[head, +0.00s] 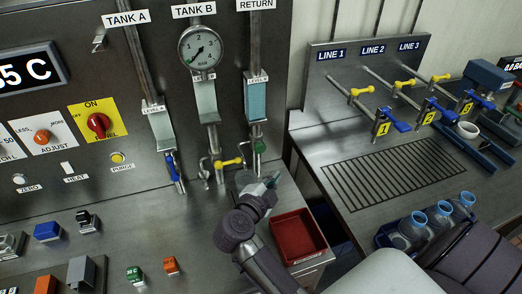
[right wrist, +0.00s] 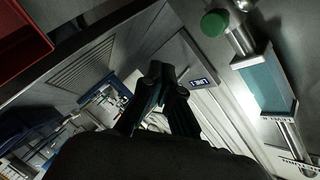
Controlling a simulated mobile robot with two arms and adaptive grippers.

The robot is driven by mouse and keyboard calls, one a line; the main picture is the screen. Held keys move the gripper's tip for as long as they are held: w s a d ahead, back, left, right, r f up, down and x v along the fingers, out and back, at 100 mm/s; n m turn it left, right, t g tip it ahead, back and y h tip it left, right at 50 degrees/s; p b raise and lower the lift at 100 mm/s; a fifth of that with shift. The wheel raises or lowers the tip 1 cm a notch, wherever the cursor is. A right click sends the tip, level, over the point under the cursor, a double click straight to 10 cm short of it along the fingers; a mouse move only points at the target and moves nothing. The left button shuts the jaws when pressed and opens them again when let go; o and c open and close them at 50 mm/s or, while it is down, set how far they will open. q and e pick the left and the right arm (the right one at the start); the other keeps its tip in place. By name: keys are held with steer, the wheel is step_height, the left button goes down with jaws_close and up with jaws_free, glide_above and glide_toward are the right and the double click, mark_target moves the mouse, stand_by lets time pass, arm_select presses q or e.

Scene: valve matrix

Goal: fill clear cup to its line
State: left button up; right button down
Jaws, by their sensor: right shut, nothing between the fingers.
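Several clear cups with blue rims (head: 464,203) stand in a blue tray at the right front of the table, partly cut off by my arm. Their fill lines are too small to see. A white cup (head: 467,130) sits under the LINE 3 outlet. My left gripper is not in view.
A red tray (head: 298,236) is close to my right forearm. The panel carries a gauge (head: 201,48), TANK A and TANK B pipes and a yellow handle (head: 229,162) left of my gripper. A slotted drain grate (head: 385,168) before the line taps is clear.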

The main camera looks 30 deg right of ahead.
mark_target(265, 149)
steer(key=w+d+b, duration=0.1)
steer(key=w+b, duration=0.1)
steer(key=w, duration=0.5)
steer(key=shift+w+d, duration=0.35)
steer(key=shift+d, duration=0.05)
stand_by(1.1)
steer(key=shift+w+d, duration=0.1)
steer(key=shift+w, duration=0.3)
steer(key=shift+w+d, duration=0.15)
steer(key=shift+w, duration=0.45)
stand_by(4.8)
